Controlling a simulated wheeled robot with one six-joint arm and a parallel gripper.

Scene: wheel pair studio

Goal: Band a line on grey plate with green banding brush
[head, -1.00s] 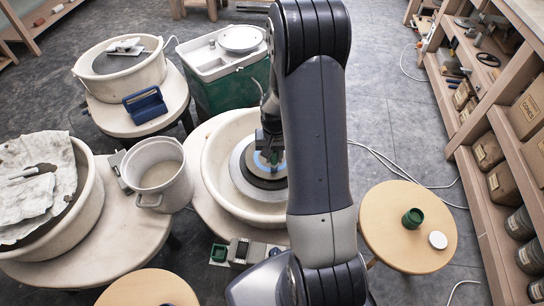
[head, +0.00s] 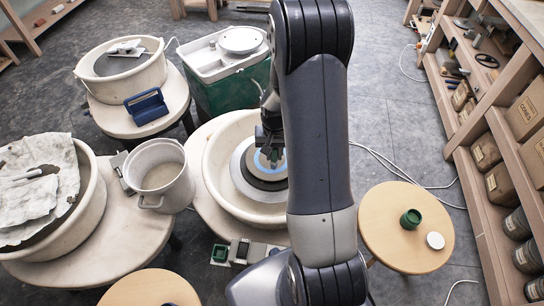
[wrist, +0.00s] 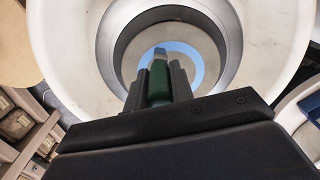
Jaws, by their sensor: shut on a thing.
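My gripper (wrist: 159,84) is shut on the green banding brush (wrist: 159,82), whose green handle shows between the fingers in the wrist view. The brush tip (wrist: 160,53) points at the wheel and overlaps the pale blue band in the picture. I cannot tell whether it touches. The grey plate (wrist: 140,40) sits in the middle of the wheel, with a pale blue ring on it. In the head view my gripper (head: 269,152) is over the wheel, and my arm hides the plate's right part. I see no green line on the visible part.
The white splash pan (head: 214,185) surrounds the wheel. On the right stool (head: 385,238) stand an open green pot (head: 411,219) and a white lid (head: 435,240). A white bucket (head: 158,176) stands left of the pan. Shelves (head: 490,140) line the right side.

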